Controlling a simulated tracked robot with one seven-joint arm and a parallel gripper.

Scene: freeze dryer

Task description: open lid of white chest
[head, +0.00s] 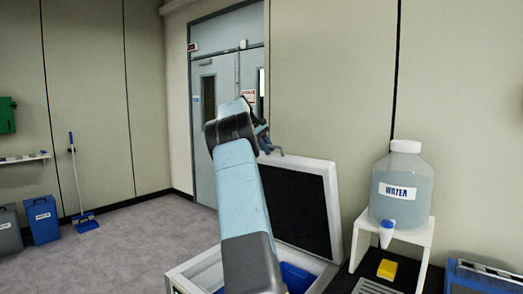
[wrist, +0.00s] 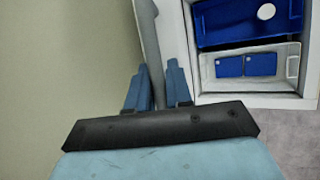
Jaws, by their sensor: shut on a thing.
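The white chest (head: 190,272) stands low in front of me in the head view. Its lid (head: 327,180) is raised steeply, with the dark inner face showing. My gripper (head: 264,140) is at the lid's upper left corner, partly hidden by my arm. In the wrist view my gripper (wrist: 157,78) has its blue fingers on both sides of a grey bar on the lid (wrist: 152,42) and is shut on it. The chest also shows in the wrist view (wrist: 260,101), open, with a blue bin (wrist: 235,28) and a white basket (wrist: 215,84) inside.
A water jug (head: 402,185) stands on a white stand (head: 418,238) right of the lid. A yellow block (head: 387,269) lies below it. A wall is close behind the lid. Blue and grey bins (head: 42,220) stand far left, and the floor (head: 140,250) between is clear.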

